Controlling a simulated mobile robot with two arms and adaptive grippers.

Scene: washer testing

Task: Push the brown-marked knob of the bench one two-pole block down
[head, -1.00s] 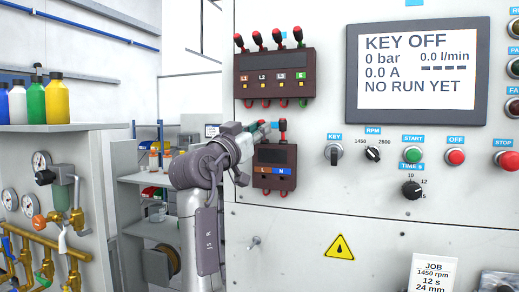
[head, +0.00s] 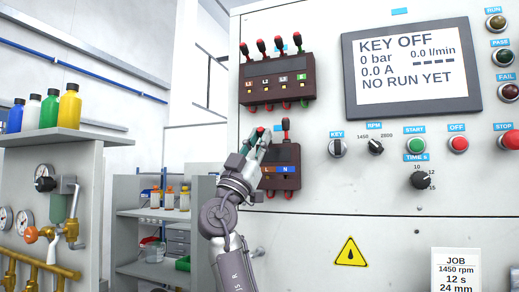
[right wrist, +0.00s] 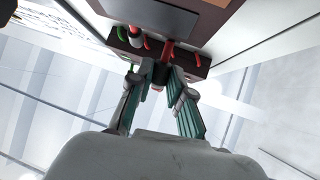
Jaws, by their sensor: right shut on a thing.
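The two-pole block (head: 288,155) is a dark maroon box on the bench panel, with an orange-brown L mark (head: 268,170) and a blue N mark (head: 286,169). Its N-side red-tipped knob (head: 285,124) stands up. My right gripper (head: 262,135) is at the block's upper left, over the brown-marked side, shut on the L-side knob, which it mostly hides. In the right wrist view, my right gripper (right wrist: 154,70) has its teal-padded fingers close around a small dark piece. My left gripper is not in view.
A four-pole block (head: 280,82) with red-tipped knobs sits just above, its lower loops close to my gripper. The KEY switch (head: 337,147) and RPM knob (head: 376,146) are to the right. A shelf with bottles (head: 49,110) stands at left.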

